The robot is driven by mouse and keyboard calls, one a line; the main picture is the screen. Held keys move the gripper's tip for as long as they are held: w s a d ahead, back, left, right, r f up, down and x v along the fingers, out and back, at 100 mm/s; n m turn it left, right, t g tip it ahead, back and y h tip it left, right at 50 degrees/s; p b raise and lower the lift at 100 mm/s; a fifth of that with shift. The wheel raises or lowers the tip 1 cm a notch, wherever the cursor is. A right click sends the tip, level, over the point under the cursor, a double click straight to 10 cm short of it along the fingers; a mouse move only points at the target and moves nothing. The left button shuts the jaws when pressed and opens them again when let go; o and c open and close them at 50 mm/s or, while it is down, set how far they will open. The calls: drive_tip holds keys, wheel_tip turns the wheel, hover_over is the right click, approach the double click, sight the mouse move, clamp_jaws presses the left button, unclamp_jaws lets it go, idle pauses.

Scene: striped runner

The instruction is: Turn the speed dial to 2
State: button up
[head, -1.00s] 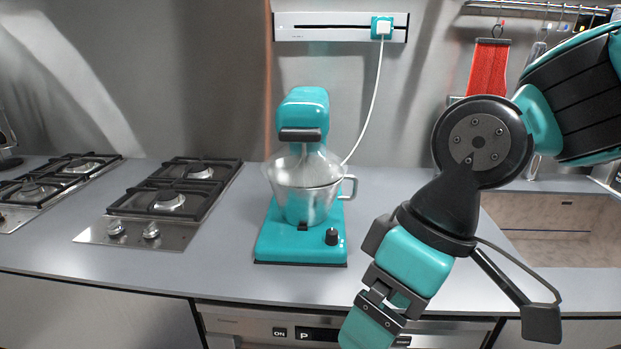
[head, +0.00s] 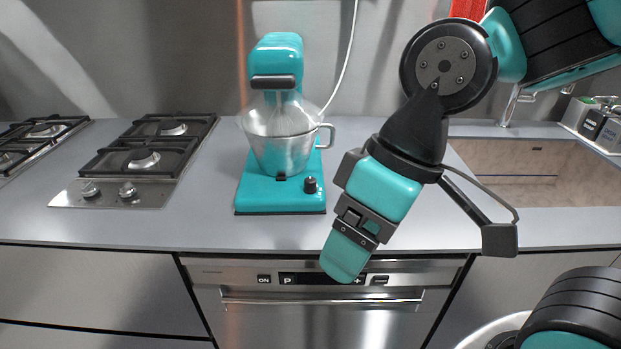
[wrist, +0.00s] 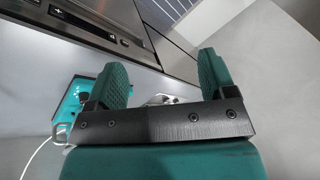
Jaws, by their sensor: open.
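A teal stand mixer (head: 277,52) stands on the grey counter in the head view, with a metal bowl (head: 284,152) under its head. Its black speed dial (head: 311,185) sits at the front right of the teal base; its setting is too small to read. My gripper (head: 345,262) hangs in front of the counter's edge, right of and below the dial, apart from it. In the wrist view my gripper (wrist: 165,78) has its two teal fingers spread with nothing between them. Part of the teal mixer (wrist: 72,98) shows left of the fingers, and the dial cannot be made out there.
Gas hobs (head: 150,160) lie on the left of the counter (head: 400,225). A sink (head: 540,170) is at the right. A steel dishwasher (head: 330,315) is under the counter, behind my gripper. A white cord (head: 347,60) runs up behind the mixer.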

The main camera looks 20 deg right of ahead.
drive_tip(key=w+d+r, duration=0.1)
drive_tip(key=w, duration=0.4)
drive_tip(key=w+d+t, duration=0.1)
drive_tip(key=w+d, duration=0.1)
drive_tip(key=w, duration=0.3)
drive_tip(key=w+d+r+t, duration=0.1)
drive_tip(key=w, duration=0.4)
drive_tip(key=shift+w+d+r+n, duration=0.1)
drive_tip(key=shift+d+r+n, duration=0.15)
drive_tip(key=shift+r+n, duration=0.15)
drive_tip(key=c, duration=0.3)
drive_tip(key=t+h, duration=0.1)
hover_over(310, 180)
drive_tip(key=s+d, duration=0.5)
drive_tip(key=shift+n, duration=0.4)
drive_tip(key=x, duration=1.6)
drive_tip(key=shift+w+a+f+p, duration=0.25)
drive_tip(key=shift+w+p, duration=0.1)
drive_tip(key=shift+w, duration=0.1)
drive_tip(key=c, duration=0.9)
